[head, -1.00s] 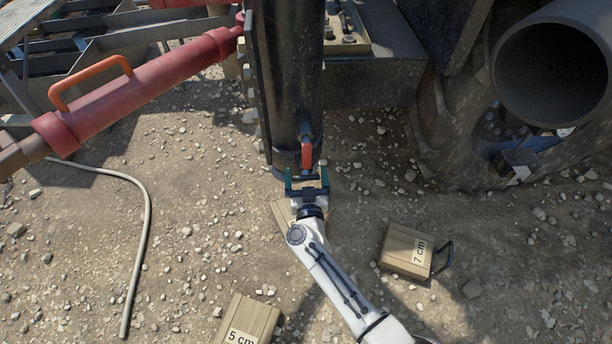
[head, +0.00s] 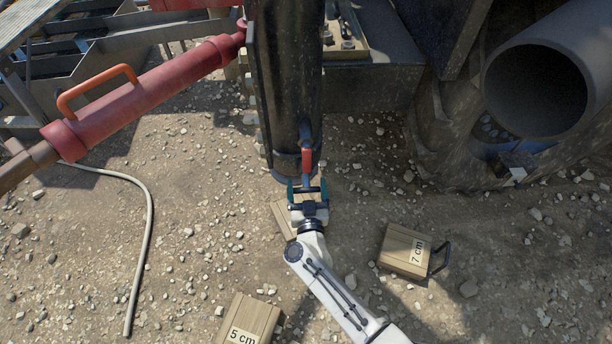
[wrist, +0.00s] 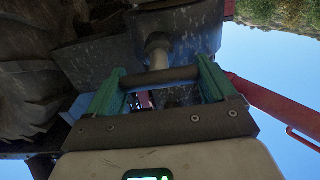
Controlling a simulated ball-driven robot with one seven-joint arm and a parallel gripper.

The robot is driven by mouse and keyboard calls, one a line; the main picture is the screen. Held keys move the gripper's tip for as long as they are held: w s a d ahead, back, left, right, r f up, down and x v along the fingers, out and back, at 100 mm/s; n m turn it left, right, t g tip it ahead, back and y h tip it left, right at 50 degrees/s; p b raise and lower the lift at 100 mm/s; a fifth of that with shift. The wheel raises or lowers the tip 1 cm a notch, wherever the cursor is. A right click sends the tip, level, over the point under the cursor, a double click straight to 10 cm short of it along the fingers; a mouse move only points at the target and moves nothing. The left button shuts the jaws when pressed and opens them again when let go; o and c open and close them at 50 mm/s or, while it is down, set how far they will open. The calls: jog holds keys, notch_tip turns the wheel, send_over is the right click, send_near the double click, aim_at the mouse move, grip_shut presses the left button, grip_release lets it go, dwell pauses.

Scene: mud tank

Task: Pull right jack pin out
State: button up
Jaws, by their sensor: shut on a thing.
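The right jack pin (wrist: 158,52) shows in the wrist view as a pale round stem ending in a dark crossbar. My gripper (wrist: 160,80) has its teal fingers at the two ends of this crossbar and is shut on it. In the head view, my gripper (head: 307,188) is at the foot of the black jack leg (head: 285,85), just below a red lever (head: 307,160). The pin's inner end is hidden, so I cannot tell how deep it sits.
A tan block marked 7 cm (head: 405,251) lies to the right, and one marked 5 cm (head: 250,318) at the bottom. Another tan block (head: 281,216) is partly behind my gripper. A red cylinder (head: 150,95) and pale hose (head: 147,235) are left. Gravel ground is otherwise open.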

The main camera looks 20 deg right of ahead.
jog(key=shift+p+v, duration=0.5)
jog(key=shift+v, duration=0.5)
jog(key=shift+s+f, duration=0.1)
jog(key=shift+s, duration=0.1)
jog(key=shift+a, duration=0.1)
jog(key=o, duration=1.3)
jog(key=p+v, duration=0.2)
jog(key=v, duration=0.9)
jog(key=shift+p, duration=0.35)
jog(key=shift+w+r, duration=0.1)
jog(key=shift+r, duration=0.1)
